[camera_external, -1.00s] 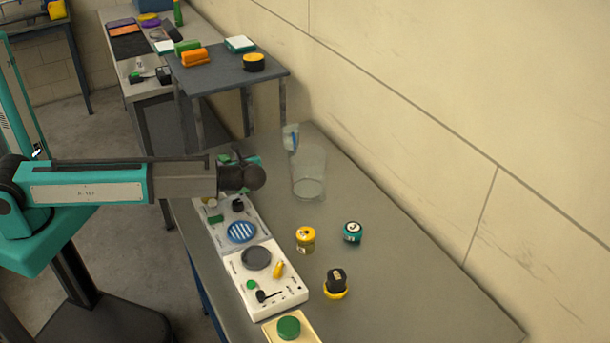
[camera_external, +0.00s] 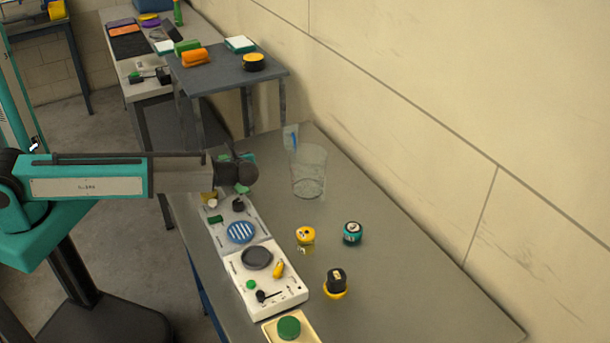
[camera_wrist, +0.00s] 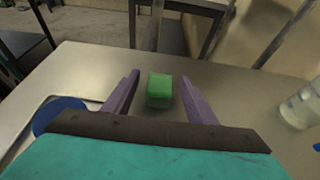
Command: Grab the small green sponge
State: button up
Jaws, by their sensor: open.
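In the wrist view, the small green sponge (camera_wrist: 159,91) lies on the grey table, centred between the two purple fingers of my gripper (camera_wrist: 159,80). The fingers are open, with a gap on each side of the sponge. In the external view, my dark wrist (camera_external: 240,170) is over the far left part of the table, and the fingers are mostly hidden. Bits of green show around the wrist there; I cannot tell which is the sponge.
A clear cup (camera_external: 308,172) stands right of my gripper, also in the wrist view (camera_wrist: 301,106). A blue disc (camera_wrist: 58,114) lies left. White panels with knobs (camera_external: 262,278), yellow and teal jars (camera_external: 352,233) stand nearer. A wall (camera_external: 450,120) bounds the right.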

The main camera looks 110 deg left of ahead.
jog(key=c, duration=1.1)
jog(key=shift+r, duration=0.15)
jog(key=shift+c, duration=0.2)
jog(key=shift+r+b, duration=0.45)
jog(key=shift+r, duration=0.25)
jog(key=shift+r+b, duration=0.35)
jog(key=shift+r, duration=0.5)
jog(key=s+d+b, duration=0.1)
jog(key=s+d, duration=0.2)
jog(key=s+d+r+b, duration=0.1)
jog(key=s+d, duration=0.1)
jog(key=d, duration=0.2)
jog(key=s+d+b, duration=0.1)
jog(key=s+d, duration=0.2)
jog(key=shift+s+d+r, duration=0.15)
jog(key=shift+s+d, duration=0.05)
jog(key=shift+s, duration=0.1)
jog(key=shift+r+p, duration=0.25)
jog(key=shift+p, duration=0.75)
jog(key=p, duration=0.5)
jog(key=shift+s+d+r, duration=0.1)
jog(key=shift+s+d, duration=0.05)
jog(key=shift+d, duration=0.2)
jog(key=d+p, duration=0.1)
jog(key=p, duration=0.3)
jog(key=shift+s+p, duration=0.35)
jog(key=shift+s, duration=0.05)
